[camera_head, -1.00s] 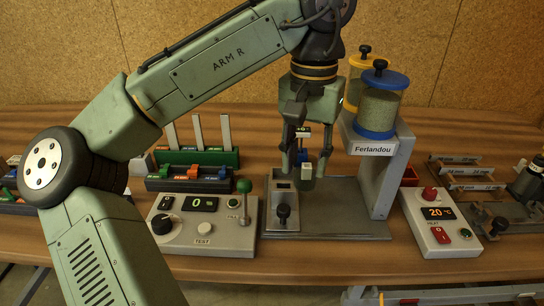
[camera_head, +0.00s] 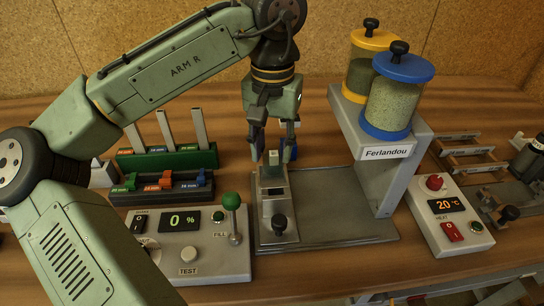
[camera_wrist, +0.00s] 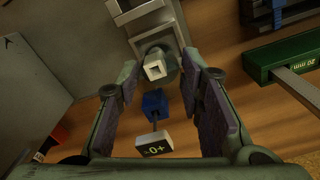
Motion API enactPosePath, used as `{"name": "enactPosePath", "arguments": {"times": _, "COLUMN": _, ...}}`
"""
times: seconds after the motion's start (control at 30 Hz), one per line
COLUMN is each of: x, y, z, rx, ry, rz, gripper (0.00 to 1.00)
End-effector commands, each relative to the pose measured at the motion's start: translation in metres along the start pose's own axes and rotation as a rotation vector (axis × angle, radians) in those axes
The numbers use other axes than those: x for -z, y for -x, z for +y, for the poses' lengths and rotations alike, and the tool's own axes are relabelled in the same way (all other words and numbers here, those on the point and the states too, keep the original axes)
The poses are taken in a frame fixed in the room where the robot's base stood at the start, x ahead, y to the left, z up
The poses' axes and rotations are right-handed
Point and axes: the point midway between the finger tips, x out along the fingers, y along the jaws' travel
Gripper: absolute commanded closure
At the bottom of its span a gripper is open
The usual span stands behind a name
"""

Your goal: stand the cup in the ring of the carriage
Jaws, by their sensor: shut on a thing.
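The pale block also shows in the wrist view (camera_wrist: 155,69). My gripper (camera_head: 274,155) comes down from behind, its fingers on either side of the cup and shut on it.
A grey stand with two lidded jars (camera_head: 392,100) rises close on the right. The control box (camera_head: 190,245) with a green lever is at left front, racks (camera_head: 165,158) behind it.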

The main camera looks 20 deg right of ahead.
Motion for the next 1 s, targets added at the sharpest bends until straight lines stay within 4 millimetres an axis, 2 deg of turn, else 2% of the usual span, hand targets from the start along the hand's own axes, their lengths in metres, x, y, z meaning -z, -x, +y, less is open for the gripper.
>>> {"name": "enactPosePath", "arguments": {"times": 0.23, "x": -0.001, "y": -0.031, "z": 0.0, "rx": -0.001, "ry": -0.001, "rz": -0.002, "gripper": 1.0}}
{"name": "enactPosePath", "arguments": {"times": 0.43, "x": 0.0, "y": -0.033, "z": 0.0, "rx": -0.001, "ry": 0.0, "rz": 0.001, "gripper": 1.0}}
{"name": "enactPosePath", "arguments": {"times": 0.47, "x": 0.0, "y": -0.034, "z": 0.0, "rx": -0.001, "ry": 0.0, "rz": 0.0, "gripper": 0.64}}
{"name": "enactPosePath", "arguments": {"times": 0.73, "x": 0.0, "y": -0.033, "z": 0.0, "rx": -0.001, "ry": 0.0, "rz": 0.0, "gripper": 0.46}}
{"name": "enactPosePath", "arguments": {"times": 1.0, "x": 0.0, "y": -0.033, "z": 0.0, "rx": 0.0, "ry": 0.0, "rz": 0.0, "gripper": 0.46}}
